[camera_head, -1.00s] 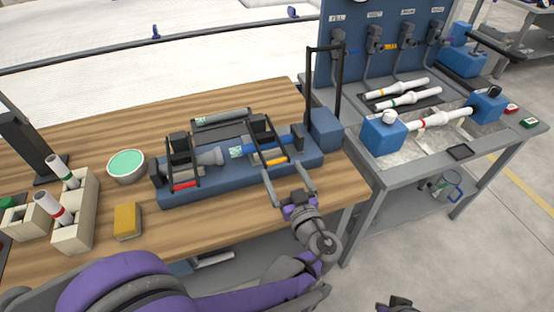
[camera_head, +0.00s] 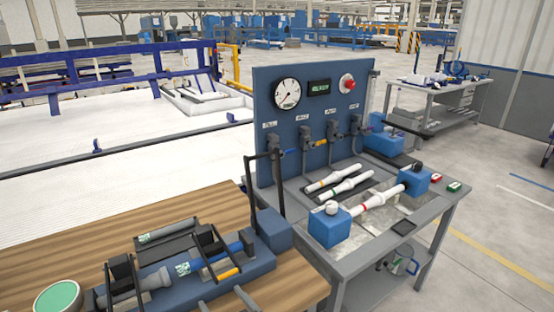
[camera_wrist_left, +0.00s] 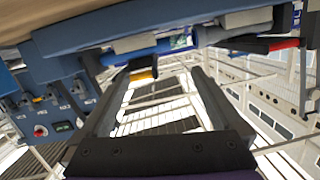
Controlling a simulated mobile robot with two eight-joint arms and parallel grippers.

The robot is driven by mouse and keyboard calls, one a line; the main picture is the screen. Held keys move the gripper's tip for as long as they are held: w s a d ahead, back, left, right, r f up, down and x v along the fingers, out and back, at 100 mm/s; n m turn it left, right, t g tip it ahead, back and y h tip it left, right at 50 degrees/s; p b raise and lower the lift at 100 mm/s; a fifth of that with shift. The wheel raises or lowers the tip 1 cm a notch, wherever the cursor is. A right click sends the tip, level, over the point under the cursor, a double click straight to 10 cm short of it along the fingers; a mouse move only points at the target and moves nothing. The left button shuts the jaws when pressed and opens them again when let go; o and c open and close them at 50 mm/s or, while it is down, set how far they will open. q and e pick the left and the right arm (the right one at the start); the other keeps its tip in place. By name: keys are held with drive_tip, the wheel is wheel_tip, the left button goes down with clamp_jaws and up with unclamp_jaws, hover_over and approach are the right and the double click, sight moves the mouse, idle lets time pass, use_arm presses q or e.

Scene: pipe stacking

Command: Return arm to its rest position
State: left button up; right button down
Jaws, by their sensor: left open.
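My left gripper (camera_head: 224,298) shows only as its two fingertips at the bottom edge of the head view, in front of the blue fixture (camera_head: 262,264) on the wooden table. In the left wrist view the fingers of the left gripper (camera_wrist_left: 160,74) are spread apart with nothing between them. Beyond them, along the top of that view, is the blue fixture (camera_wrist_left: 80,42) with a blue pipe part (camera_wrist_left: 130,55). The rest of the left arm is below the head view. My right gripper is not in view.
A grey bench (camera_head: 373,262) stands right of the wooden table (camera_head: 190,213). It carries a blue gauge panel (camera_head: 285,120), two white pipes lying on a dark mat, and a red-banded white pipe (camera_head: 375,201) between blue blocks. A green-topped round bowl (camera_head: 58,298) is at lower left.

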use_arm(q)
drive_tip(key=s+a+m+g+h+p, duration=0.1)
drive_tip(key=s+a+g+h+p, duration=0.15)
drive_tip(key=s+a+g, duration=0.35)
drive_tip(key=s+d+r+m+g+h+p, duration=0.1)
drive_tip(key=s+m+h+p, duration=0.4)
drive_tip(key=s, duration=0.7)
drive_tip(key=shift+d+h+p, duration=0.35)
drive_tip(key=shift+h+p, duration=0.05)
drive_tip(key=shift+h, duration=0.75)
